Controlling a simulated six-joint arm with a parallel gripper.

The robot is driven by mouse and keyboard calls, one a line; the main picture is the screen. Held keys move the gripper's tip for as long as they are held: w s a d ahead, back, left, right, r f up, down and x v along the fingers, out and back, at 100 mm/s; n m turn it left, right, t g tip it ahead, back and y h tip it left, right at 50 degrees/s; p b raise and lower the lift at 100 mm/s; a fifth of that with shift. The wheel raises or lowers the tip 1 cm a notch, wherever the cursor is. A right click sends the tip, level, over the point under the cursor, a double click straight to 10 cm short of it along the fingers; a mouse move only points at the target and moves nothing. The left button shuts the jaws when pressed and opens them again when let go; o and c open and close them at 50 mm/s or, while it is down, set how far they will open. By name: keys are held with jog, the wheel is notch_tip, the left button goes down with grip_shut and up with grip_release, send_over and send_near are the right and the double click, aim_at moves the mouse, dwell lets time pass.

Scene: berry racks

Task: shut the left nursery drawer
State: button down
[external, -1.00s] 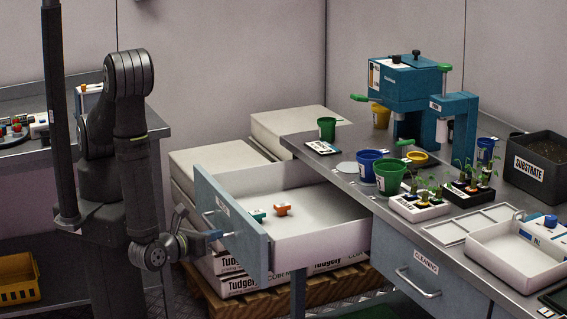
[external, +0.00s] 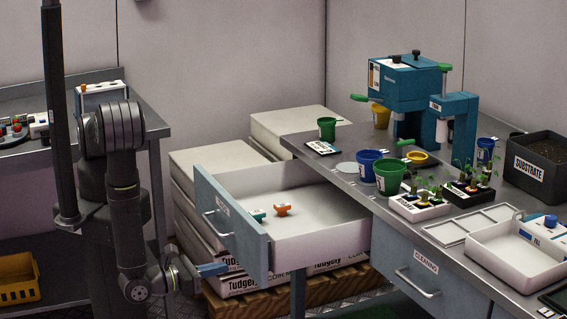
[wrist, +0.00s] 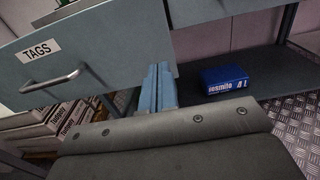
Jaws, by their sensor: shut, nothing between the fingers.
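The left nursery drawer (external: 238,238) is pulled far out of the bench, with a grey-blue front, a bar handle (external: 216,223) and a white inside. In the wrist view its front (wrist: 120,45) bears a TAGS label (wrist: 38,51), with the handle (wrist: 52,82) at left. A teal piece (external: 258,214) and an orange piece (external: 282,209) lie inside. My gripper (external: 222,269) is shut and empty, low beside the drawer front. In the wrist view its blue fingers (wrist: 158,82) overlap the front's lower edge; I cannot tell whether they touch it.
The bench's CLEANING drawer (external: 420,278) is shut, right of the open one. Boxes on a wooden pallet (external: 262,299) stand beneath and behind the open drawer. A blue box (wrist: 226,80) lies on a low dark shelf. Pots and trays occupy the bench top.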

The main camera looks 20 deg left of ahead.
aim_at(307, 266)
jog(key=x, duration=0.7)
jog(key=shift+w+d, duration=0.25)
jog(key=x, duration=3)
jog(key=shift+w+d+f, duration=0.15)
jog(key=shift+w+d, duration=0.05)
jog(key=shift+w, duration=0.1)
jog(key=shift+w+d, duration=0.15)
jog(key=shift+d, duration=0.05)
jog(key=shift+w, duration=0.1)
jog(key=v, duration=1.4)
jog(key=shift+s+a, duration=0.25)
jog(key=shift+s, duration=0.1)
